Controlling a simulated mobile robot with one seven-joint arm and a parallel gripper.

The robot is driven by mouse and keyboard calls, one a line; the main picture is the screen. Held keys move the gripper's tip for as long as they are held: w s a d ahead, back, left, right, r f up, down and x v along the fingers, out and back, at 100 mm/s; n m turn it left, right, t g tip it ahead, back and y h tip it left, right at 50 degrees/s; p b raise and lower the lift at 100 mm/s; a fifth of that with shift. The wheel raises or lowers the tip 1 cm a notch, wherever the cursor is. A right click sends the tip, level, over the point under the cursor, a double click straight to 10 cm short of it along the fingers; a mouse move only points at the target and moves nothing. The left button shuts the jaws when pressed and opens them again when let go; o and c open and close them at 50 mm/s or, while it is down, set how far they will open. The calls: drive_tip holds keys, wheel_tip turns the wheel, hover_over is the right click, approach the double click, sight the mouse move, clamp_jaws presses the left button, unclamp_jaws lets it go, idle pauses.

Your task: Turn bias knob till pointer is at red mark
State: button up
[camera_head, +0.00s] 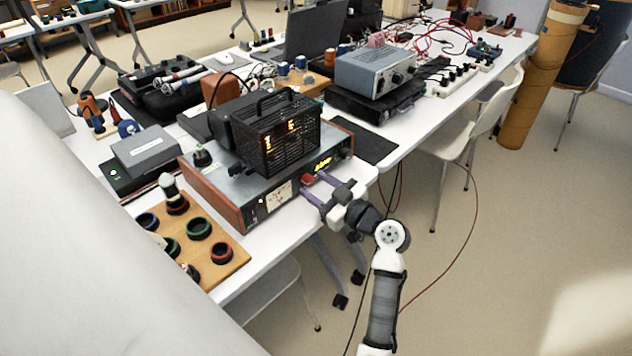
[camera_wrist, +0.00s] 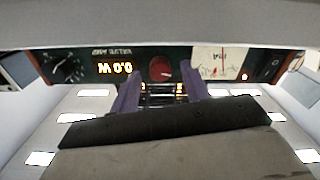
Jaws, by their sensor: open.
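An amplifier with wooden side panels (camera_head: 235,200) stands on the white table. Its front panel carries a red round knob (camera_head: 308,179), a lit orange display, a white meter (camera_head: 272,198) and a black knob (camera_head: 344,153). My gripper (camera_head: 312,183) is open in front of the red knob, its purple fingers pointing at the panel. In the wrist view, which is upside down, the red knob (camera_wrist: 161,68) shows between the fingertips (camera_wrist: 160,82), with gaps at both sides. The black knob (camera_wrist: 64,67) has scale marks around it. I cannot make out a bias label.
A black cage with glowing tubes (camera_head: 275,130) sits on top of the amplifier. A wooden board (camera_head: 228,262) with several coloured rings lies left of it. A grey-blue instrument (camera_head: 372,72) and cables stand farther back. The floor right of the table is mostly free.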

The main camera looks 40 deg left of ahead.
drive_tip(key=shift+a, duration=0.4)
drive_tip(key=shift+c, duration=0.5)
drive_tip(key=c, duration=0.9)
